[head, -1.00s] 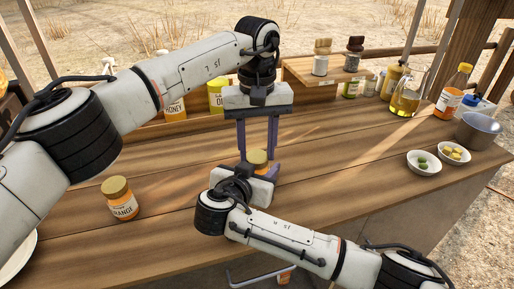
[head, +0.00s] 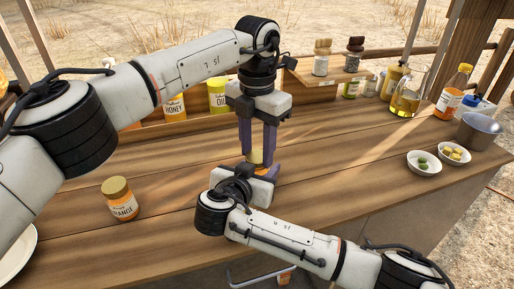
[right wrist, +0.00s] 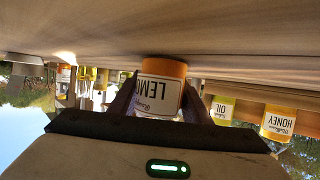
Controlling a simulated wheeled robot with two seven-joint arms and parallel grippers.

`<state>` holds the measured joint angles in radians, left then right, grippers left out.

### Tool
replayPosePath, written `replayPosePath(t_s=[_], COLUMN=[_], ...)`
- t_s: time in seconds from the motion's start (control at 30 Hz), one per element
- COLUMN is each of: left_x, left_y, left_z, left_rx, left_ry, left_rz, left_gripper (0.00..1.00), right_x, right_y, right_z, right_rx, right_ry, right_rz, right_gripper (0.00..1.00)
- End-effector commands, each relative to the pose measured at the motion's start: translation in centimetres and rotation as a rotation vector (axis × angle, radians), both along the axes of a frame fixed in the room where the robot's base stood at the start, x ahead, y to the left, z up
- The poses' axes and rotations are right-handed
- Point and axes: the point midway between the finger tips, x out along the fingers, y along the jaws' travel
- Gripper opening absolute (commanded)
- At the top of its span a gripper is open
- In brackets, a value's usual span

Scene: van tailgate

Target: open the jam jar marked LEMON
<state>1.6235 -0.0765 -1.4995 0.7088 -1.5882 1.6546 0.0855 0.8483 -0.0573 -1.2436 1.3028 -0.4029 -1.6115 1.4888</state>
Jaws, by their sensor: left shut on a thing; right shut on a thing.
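The jam jar marked LEMON shows in the right wrist view (right wrist: 160,95), upside down in the picture, with part of its label readable. In the head view its yellowish lid (head: 256,157) shows between my grippers, and most of the body is hidden. My right gripper (head: 258,172) is shut on the jar's body from the near side; its dark fingers flank the jar in the right wrist view. My left gripper (head: 259,152) points down from above and is shut on the lid. The lid appears seated on the jar.
An ORANGE jar (head: 121,199) stands to the left. HONEY (head: 174,106) and OIL (head: 217,95) containers stand behind. A raised shelf (head: 325,75) holds two spice jars. Bowls (head: 424,163), a metal pot (head: 478,131) and bottles are at right. The worktop between is clear.

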Motion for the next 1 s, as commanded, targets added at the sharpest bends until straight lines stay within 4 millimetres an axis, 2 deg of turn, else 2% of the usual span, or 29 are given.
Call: replayPosePath(t_s=[0.8,1.0], left_x=[-0.03,-0.01], left_y=[-0.11,-0.10], left_z=[0.17,0.18], left_rx=[-0.001,0.000], left_ry=[0.000,0.000], left_rz=[1.856,2.163], left_gripper=[0.12,0.12], right_x=[0.03,0.03], right_y=[-0.03,-0.02], right_z=[-0.01,-0.01], right_rx=[0.000,0.000], right_ry=[0.000,0.000], right_rz=[0.000,0.000], right_gripper=[0.00,0.00])
